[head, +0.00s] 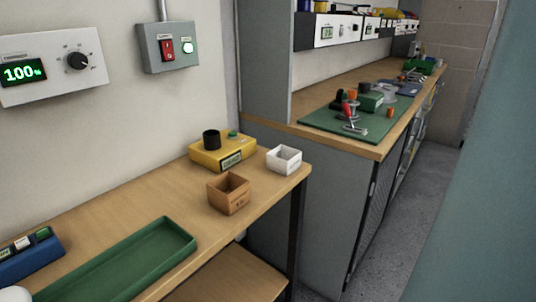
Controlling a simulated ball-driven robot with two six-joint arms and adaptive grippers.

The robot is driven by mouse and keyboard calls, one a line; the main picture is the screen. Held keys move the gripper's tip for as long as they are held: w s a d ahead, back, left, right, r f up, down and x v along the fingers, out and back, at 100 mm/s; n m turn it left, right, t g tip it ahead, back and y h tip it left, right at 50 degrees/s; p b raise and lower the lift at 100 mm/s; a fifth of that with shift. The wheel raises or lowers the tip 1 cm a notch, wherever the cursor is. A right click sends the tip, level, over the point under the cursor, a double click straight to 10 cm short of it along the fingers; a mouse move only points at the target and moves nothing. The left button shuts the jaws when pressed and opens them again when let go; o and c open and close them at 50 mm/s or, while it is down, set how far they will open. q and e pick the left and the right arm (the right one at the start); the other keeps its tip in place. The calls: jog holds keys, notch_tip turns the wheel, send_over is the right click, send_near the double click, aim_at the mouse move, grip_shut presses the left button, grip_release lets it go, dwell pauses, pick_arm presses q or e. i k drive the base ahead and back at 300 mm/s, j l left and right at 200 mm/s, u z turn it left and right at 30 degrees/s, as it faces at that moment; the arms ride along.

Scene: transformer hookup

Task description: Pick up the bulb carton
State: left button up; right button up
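Two small open-topped boxes stand near the right end of the wooden bench. One is a brown box (228,194) near the front edge. The other is a white box (285,160) close to the bench corner. No label is readable on either, so I cannot tell which is the bulb carton. Both look upright, and I see no contents in them. Neither of my grippers is in view.
A yellow device (222,155) with a black cylinder on top sits behind the brown box. A long green tray (130,262) and a blue device (30,259) are at left. A second bench with a green mat (365,125) stands beyond. Bare wood lies behind the tray.

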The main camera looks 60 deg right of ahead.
aim_at(228, 192)
jog(key=z, duration=1.5)
jog(key=l, duration=0.2)
jog(key=i+l+u, duration=0.1)
jog(key=l+u, duration=0.75)
jog(key=u, duration=0.15)
jog(key=i, duration=0.05)
